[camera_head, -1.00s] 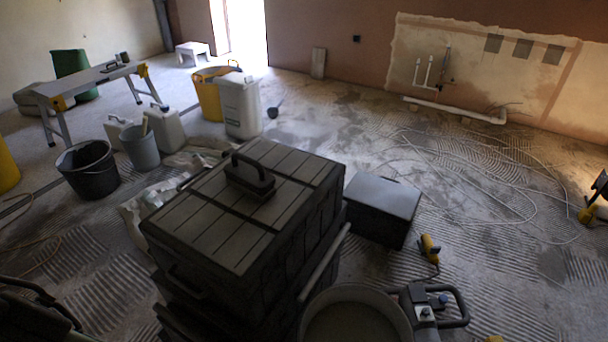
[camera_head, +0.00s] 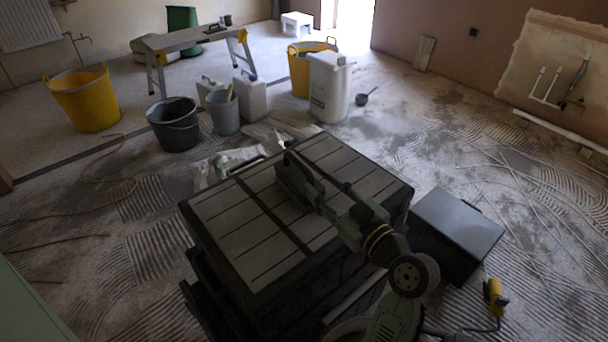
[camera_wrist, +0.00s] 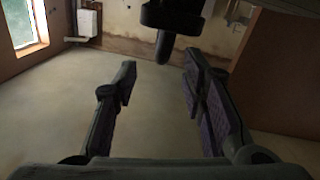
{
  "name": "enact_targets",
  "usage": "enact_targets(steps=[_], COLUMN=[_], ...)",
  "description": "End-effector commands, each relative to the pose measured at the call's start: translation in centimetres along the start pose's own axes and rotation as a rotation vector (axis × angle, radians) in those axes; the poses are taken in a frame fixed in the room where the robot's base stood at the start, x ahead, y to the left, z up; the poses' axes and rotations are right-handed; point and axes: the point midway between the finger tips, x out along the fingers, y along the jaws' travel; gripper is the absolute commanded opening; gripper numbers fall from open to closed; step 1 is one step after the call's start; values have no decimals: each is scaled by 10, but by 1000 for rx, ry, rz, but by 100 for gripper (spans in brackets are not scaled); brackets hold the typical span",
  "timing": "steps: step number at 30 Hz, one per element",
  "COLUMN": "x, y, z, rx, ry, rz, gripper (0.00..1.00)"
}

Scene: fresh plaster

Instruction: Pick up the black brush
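I cannot pick out the black brush for certain. A small dark item with a handle (camera_head: 214,28) lies on the trestle bench (camera_head: 195,37) at the back left. It is too small to tell if it is the brush. A dark shape (camera_wrist: 172,15) at the top of the wrist view is unclear.
A dark box (camera_head: 455,225) is right of the toolbox. Cables cross the floor at right; some floor at left is clear.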

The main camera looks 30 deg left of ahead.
Motion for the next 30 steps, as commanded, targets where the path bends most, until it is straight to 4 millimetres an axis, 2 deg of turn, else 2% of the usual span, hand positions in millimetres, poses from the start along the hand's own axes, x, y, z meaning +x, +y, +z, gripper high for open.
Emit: enact_targets(steps=[3, 11, 19, 23, 30], x=[22, 45, 84, 92, 93], y=[0, 0, 0, 0, 0], z=[-5, -4, -6, -4, -3], rx=[-1, -1, 0, -2, -2], ry=[3, 2, 3, 2, 2], rz=[-4, -2, -3, 0, 1], gripper=[38, 38, 38, 38, 36])
